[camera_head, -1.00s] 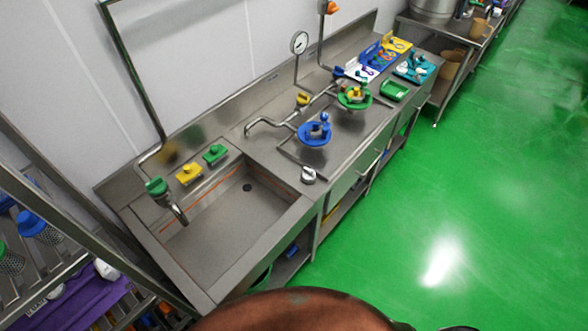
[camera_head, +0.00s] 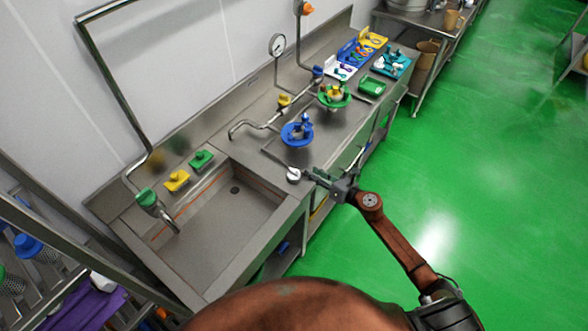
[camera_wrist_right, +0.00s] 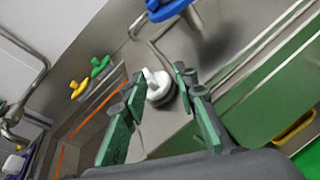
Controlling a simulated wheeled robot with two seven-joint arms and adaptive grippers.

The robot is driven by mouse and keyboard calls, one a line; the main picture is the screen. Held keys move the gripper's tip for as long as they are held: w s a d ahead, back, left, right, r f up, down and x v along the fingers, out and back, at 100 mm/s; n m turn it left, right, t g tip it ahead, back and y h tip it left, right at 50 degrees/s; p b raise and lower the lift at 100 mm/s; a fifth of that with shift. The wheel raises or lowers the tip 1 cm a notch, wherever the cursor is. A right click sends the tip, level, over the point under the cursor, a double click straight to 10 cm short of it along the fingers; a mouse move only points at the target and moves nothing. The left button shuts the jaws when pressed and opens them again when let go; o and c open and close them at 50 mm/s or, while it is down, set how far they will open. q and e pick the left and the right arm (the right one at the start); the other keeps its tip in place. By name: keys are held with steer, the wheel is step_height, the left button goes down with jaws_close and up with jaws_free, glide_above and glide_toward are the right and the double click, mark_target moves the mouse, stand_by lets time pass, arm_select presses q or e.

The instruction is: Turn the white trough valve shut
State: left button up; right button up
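The white trough valve (camera_head: 293,174) is a small white knob on a round base, on the steel counter at the right end of the sink. In the right wrist view, the white valve (camera_wrist_right: 157,85) has a raised grip bar. My right gripper (camera_head: 309,175) reaches in from the right at the counter's front edge, with its tips close to the valve. In the wrist view, the right gripper (camera_wrist_right: 158,83) is open, one finger on each side of the knob, with gaps visible. Whether the tips are level with the knob is unclear. My left gripper is not in view.
The sink trough (camera_head: 225,250) lies left of the valve. Yellow (camera_head: 176,180) and green (camera_head: 201,160) valves stand behind it. A blue dish-shaped fixture (camera_head: 297,133) and a green one (camera_head: 334,96) stand farther back on the counter. Green floor to the right is open.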

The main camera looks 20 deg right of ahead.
mark_target(294, 170)
steer(key=n, duration=0.2)
steer(key=a+r+n+g, duration=0.1)
steer(key=shift+a+n+y, duration=0.25)
steer(key=shift+n+y, duration=0.15)
steer(key=shift+a+n+g, duration=0.25)
steer(key=shift+n+g, duration=0.35)
steer(key=shift+n, duration=0.3)
steer(key=shift+a+f+n, duration=0.15)
steer(key=shift+a+n, duration=0.05)
steer(key=shift+n, duration=0.3)
steer(key=x, duration=0.7)
steer(key=shift+a+f, duration=0.15)
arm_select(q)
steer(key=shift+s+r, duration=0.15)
arm_select(e)
steer(key=shift+w+a, duration=0.1)
steer(key=shift+a, duration=0.05)
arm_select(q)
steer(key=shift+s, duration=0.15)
arm_select(e)
jaws_close()
